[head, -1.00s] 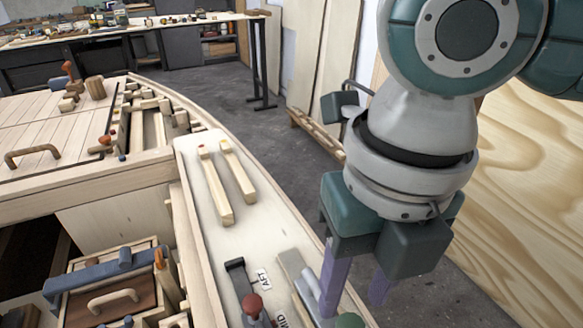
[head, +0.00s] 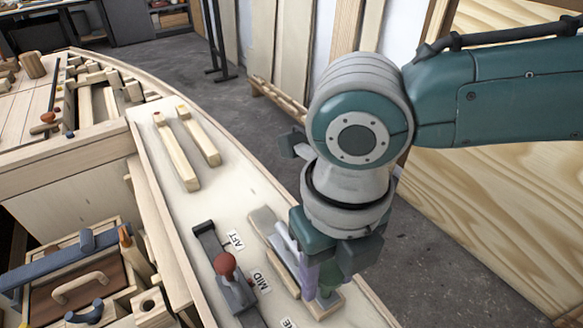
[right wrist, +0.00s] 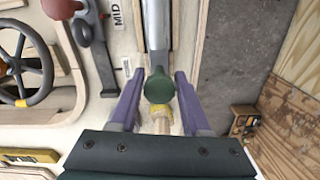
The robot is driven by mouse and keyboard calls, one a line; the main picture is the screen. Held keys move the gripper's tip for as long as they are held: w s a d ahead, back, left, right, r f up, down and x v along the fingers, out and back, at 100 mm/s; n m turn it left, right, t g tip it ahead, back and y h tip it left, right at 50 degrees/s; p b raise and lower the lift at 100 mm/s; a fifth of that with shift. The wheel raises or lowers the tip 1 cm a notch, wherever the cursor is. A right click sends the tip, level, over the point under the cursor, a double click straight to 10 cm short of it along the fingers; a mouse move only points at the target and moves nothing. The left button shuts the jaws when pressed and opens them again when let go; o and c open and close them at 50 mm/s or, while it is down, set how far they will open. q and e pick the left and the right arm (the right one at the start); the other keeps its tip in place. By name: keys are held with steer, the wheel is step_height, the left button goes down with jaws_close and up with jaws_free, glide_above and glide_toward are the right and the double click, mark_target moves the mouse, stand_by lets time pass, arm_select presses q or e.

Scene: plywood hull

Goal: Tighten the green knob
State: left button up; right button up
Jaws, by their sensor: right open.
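The green knob (head: 329,277) is at the front right of the pale side deck, partly hidden by my right gripper in the head view. The right wrist view shows the green knob (right wrist: 160,87) clearly, with a yellow collar (right wrist: 162,108) on its near side and a grey metal strip beyond it. My right gripper (right wrist: 157,86) is open, with one purple finger on each side of the knob. A gap shows between each finger and the knob in that view. In the head view the right gripper (head: 316,285) points down at the deck. My left gripper is not in view.
A red-knobbed lever (head: 225,264) stands left of the gripper, beside the AFT and MID labels. Two wooden bars (head: 188,147) lie farther back on the deck. A steering wheel (right wrist: 25,65) is at the left in the wrist view. The grey floor lies beyond the deck's right edge.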

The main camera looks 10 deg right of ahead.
steer(key=shift+c, duration=0.3)
jaws_close()
steer(key=shift+r+m, duration=0.1)
steer(key=shift+m, duration=0.2)
